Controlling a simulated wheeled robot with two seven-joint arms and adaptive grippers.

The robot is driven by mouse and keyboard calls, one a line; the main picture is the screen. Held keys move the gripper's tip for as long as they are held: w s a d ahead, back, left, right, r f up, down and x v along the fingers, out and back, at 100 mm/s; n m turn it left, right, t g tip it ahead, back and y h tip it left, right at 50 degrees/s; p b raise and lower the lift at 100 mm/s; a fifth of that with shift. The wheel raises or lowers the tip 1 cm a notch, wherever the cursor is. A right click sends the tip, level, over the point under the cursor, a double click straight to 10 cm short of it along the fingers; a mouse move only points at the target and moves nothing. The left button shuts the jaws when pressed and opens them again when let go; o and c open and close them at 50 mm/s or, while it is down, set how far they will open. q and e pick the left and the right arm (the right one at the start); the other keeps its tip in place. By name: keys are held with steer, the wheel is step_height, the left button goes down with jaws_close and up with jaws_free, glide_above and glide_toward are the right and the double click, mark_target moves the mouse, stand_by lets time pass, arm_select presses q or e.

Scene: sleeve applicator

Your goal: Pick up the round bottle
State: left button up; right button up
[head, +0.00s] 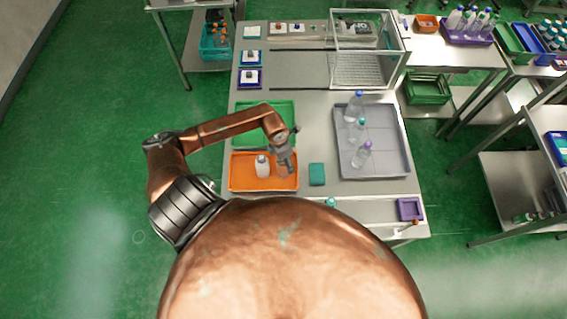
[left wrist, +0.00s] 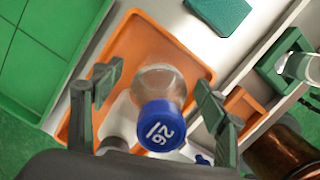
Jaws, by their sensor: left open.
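The round bottle (left wrist: 160,86) is clear with a blue cap marked 26. In the left wrist view it stands in the orange tray (left wrist: 190,52), between the two fingers of my left gripper (left wrist: 160,77). The fingers are open, with a gap on each side of the bottle. In the head view my left gripper (head: 285,160) points down over the right part of the orange tray (head: 240,184) and mostly hides this bottle. A white bottle (head: 262,167) stands left of it in the same tray. My right gripper is not in view.
A green tray (head: 243,140) lies behind the orange one. A teal block (head: 317,174) lies to its right. A grey tray (head: 385,165) with several clear bottles is further right. A clear-walled box (head: 360,65) stands at the back.

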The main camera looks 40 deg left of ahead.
arm_select(q)
steer(key=shift+f, duration=0.1)
steer(key=shift+c, duration=0.4)
steer(key=shift+w, duration=0.1)
steer(key=c, duration=1.7)
